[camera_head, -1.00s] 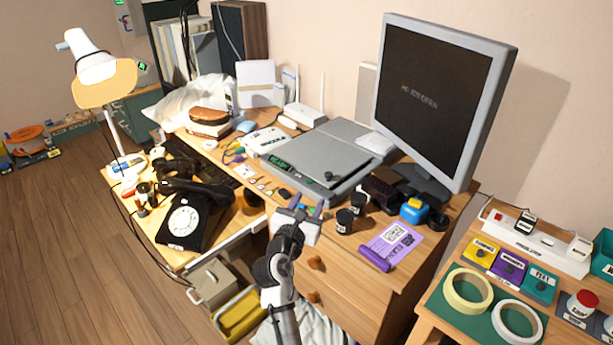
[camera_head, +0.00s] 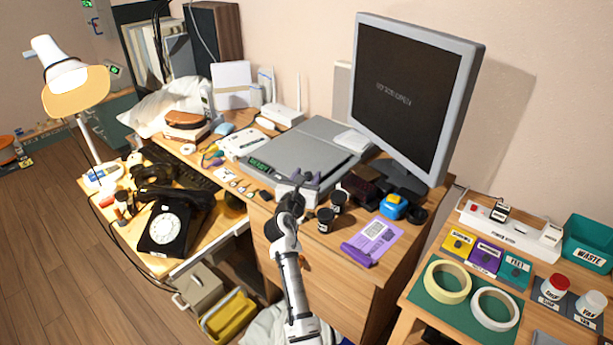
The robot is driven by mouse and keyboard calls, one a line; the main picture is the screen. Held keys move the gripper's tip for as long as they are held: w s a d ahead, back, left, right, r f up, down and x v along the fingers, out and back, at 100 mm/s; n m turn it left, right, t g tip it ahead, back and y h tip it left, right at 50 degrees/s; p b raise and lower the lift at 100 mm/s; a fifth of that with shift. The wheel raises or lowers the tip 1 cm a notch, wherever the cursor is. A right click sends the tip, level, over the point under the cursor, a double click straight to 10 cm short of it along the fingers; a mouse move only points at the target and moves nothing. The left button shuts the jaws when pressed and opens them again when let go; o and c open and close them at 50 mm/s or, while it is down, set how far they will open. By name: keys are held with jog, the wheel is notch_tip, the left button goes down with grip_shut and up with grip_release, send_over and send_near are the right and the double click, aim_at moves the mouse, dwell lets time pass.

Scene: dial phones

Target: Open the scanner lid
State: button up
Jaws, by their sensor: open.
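The scanner (camera_head: 279,168) is a flat grey unit on the desk, left of the monitor. Its grey lid (camera_head: 311,146) lies flat and closed, and a green display shows at its front left. My gripper (camera_head: 299,177) is at the scanner's front edge, with its two dark fingers apart and pointing toward the lid. The jaws look empty. The small dark knob at the lid's front is hidden behind or among the fingers, so I cannot tell whether they touch it.
The monitor (camera_head: 407,98) stands right of the scanner. Dark jars (camera_head: 325,220) and a purple card (camera_head: 373,240) lie to the right of my gripper. A black dial phone (camera_head: 170,225) sits at the left. A white box (camera_head: 242,144) is left of the scanner.

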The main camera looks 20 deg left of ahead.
jog(key=shift+w, duration=0.15)
jog(key=shift+c, duration=0.4)
grip_shut()
jog(key=shift+r, duration=0.1)
